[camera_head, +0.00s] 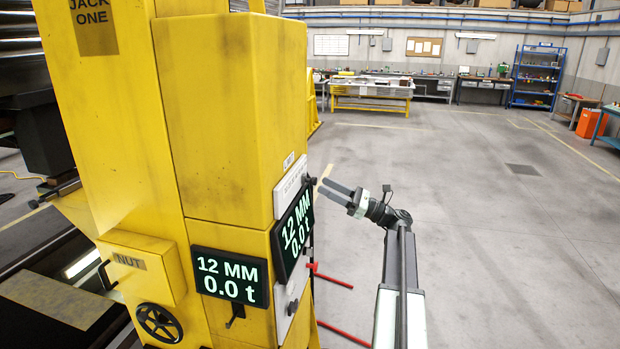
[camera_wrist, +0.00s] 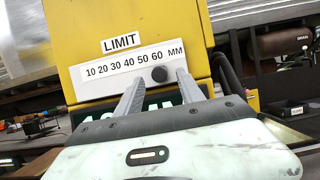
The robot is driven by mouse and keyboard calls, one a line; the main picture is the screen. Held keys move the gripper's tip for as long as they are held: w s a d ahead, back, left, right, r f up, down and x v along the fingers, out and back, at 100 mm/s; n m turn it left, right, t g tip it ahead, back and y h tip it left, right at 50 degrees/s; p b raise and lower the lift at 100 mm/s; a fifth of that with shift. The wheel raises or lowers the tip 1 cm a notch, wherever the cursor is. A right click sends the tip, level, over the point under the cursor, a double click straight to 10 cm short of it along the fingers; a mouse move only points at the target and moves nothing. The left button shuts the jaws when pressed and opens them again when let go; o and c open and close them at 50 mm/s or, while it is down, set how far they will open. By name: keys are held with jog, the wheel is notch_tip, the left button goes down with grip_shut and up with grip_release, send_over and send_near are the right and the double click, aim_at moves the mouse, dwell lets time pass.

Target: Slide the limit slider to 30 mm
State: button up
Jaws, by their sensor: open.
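The limit slider's round dark knob (camera_wrist: 159,74) sits under the 60 end of a white scale plate (camera_wrist: 108,84) marked 10 to 60 MM. A LIMIT label (camera_wrist: 121,42) is above the scale. In the wrist view my gripper (camera_wrist: 160,84) is open, with one finger on each side of the knob in the picture; I cannot tell whether either touches it. In the head view my gripper (camera_head: 325,188) is just right of the yellow jack column (camera_head: 225,110), its fingers pointing at the scale plate (camera_head: 291,186). The knob shows small and dark (camera_head: 311,181) there.
A tilted display (camera_head: 293,234) reading 12 MM, 0.0 t is mounted just below the scale. A second display (camera_head: 230,276) shows the same. Red bars (camera_head: 343,333) stick out low on the column. The floor (camera_head: 500,220) to the right is clear.

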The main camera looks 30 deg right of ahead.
aim_at(316, 180)
jog(key=p+x, duration=0.1)
jog(key=x, duration=0.3)
jog(key=shift+w+a+r, duration=0.15)
jog(key=shift+r, duration=0.05)
jog(key=shift+w+a, duration=0.2)
jog(key=shift+w, duration=0.05)
jog(key=shift+s, duration=0.1)
grip_shut()
dwell(0.9)
